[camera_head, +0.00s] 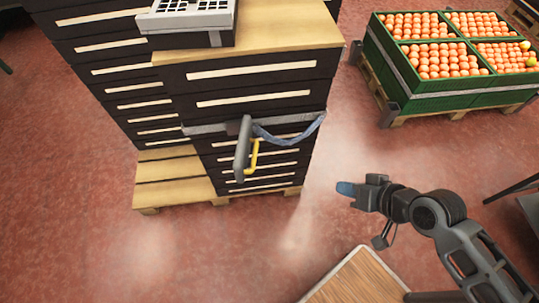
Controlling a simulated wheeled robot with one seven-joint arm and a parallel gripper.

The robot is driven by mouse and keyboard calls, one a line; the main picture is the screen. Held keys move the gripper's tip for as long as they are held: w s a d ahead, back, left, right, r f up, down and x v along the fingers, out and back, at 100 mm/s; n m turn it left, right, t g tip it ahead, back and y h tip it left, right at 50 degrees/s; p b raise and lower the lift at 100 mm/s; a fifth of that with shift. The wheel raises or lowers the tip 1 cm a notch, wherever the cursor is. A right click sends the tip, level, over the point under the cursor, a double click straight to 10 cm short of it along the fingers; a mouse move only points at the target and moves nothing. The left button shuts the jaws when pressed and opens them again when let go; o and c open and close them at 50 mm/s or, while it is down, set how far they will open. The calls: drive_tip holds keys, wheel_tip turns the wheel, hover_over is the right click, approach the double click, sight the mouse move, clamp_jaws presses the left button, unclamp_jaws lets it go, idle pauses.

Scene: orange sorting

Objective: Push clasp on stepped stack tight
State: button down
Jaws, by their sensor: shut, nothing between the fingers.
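The stepped stack (262,82) of black crates with pale slots stands on a wooden pallet (160,182) left of the middle. A grey strap (290,117) runs around it. On its front hangs a clasp with a dark grey handle (243,148) and a yellow part (254,158) beside it. A loose blue-grey strap end (295,135) curves off to the right. My gripper (346,188) has blue fingertips and is shut and empty. It is in the air to the right of the clasp, apart from it and from the stack.
Green crates (412,83) of oranges stand on a pallet at the upper right. A grey crate (190,14) lies on top of the stack. A wooden tabletop (358,280) is at the bottom. Red floor is open between the stack and my gripper.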

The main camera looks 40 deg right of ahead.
drive_tip(key=w+m+g+y+b, duration=0.1)
drive_tip(key=w+m+y, duration=0.2)
drive_tip(key=w+y, duration=0.65)
drive_tip(key=w+a+f+h, duration=0.2)
drive_tip(key=w+a+f, duration=0.2)
drive_tip(key=w+a, duration=0.3)
drive_tip(key=shift+w+a+f, duration=0.15)
drive_tip(key=shift+w, duration=1.95)
drive_tip(key=shift+a+h, duration=0.1)
drive_tip(key=shift+h, duration=0.25)
